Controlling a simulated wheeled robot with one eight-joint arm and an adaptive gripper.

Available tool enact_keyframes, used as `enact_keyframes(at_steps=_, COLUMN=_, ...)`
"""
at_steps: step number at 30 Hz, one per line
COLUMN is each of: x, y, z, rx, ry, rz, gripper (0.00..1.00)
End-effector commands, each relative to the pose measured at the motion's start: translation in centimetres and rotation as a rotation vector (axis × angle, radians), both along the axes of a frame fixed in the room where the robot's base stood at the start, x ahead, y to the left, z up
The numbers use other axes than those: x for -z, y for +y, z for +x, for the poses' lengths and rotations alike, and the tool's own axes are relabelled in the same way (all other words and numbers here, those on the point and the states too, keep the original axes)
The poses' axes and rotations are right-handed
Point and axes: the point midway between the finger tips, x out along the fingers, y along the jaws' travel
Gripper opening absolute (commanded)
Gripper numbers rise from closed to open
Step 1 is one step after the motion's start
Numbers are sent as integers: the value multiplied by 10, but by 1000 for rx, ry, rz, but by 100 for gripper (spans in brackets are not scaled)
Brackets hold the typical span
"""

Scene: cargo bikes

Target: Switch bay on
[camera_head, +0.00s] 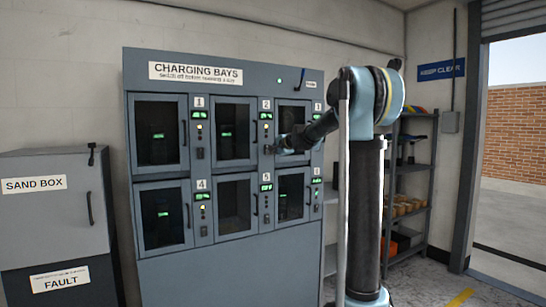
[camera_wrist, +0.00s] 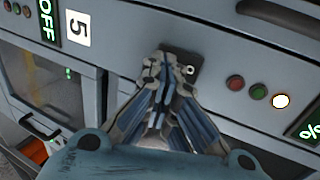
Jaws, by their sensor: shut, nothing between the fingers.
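The charging-bay cabinet (camera_head: 225,262) has numbered glass-door bays in two rows. My gripper (camera_head: 273,148) is shut and empty, at the control strip between bays 2 and 3, low beside bay 2. In the wrist view my closed fingertips (camera_wrist: 170,62) are at a dark switch plate (camera_wrist: 188,66), partly covering it; I cannot tell contact or the switch's position. To its right are a red lamp, a green lamp and a lit whitish lamp (camera_wrist: 281,101), then a partly cut-off green display (camera_wrist: 311,122). To the left are the label 5 (camera_wrist: 77,28) and a display reading OFF (camera_wrist: 48,20).
Dark door handles (camera_wrist: 280,19) stick out near the strip. A grey sand box (camera_head: 60,225) marked FAULT stands left of the cabinet. Shelves (camera_head: 410,180) with goods stand at the right, beside an open doorway (camera_head: 515,150).

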Motion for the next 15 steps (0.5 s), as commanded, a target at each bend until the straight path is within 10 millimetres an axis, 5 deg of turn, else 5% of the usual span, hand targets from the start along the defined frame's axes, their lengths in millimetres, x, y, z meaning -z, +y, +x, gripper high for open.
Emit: enact_keyframes(at_steps=15, x=-11, y=0, z=0, rx=0, ry=0, rz=0, gripper=0)
